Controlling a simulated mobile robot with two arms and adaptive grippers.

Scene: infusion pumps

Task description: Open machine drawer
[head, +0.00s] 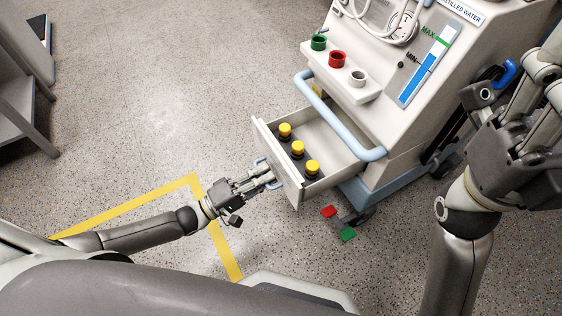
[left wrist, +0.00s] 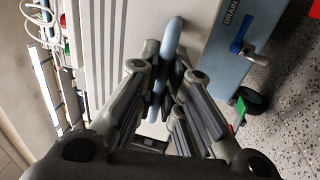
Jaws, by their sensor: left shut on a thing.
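The machine (head: 400,100) is a white cabinet at the upper right of the head view. Its drawer (head: 275,150) stands pulled out toward me and holds several yellow-capped bottles (head: 298,148). My left gripper (head: 268,176) is at the drawer front, shut on the light blue drawer handle (left wrist: 172,40). The left wrist view shows the handle between the fingers. My right gripper (head: 508,105) is raised at the right of the head view, in front of the machine's side, away from the drawer. Its fingertips are not clear.
A blue push bar (head: 335,125) crosses above the drawer. Green (head: 318,42), red (head: 337,59) and white cups sit on a ledge. Red and green pedals (head: 348,234) are near the floor beside the drawer. A grey shelf unit (head: 22,105) stands far left. Floor between is clear.

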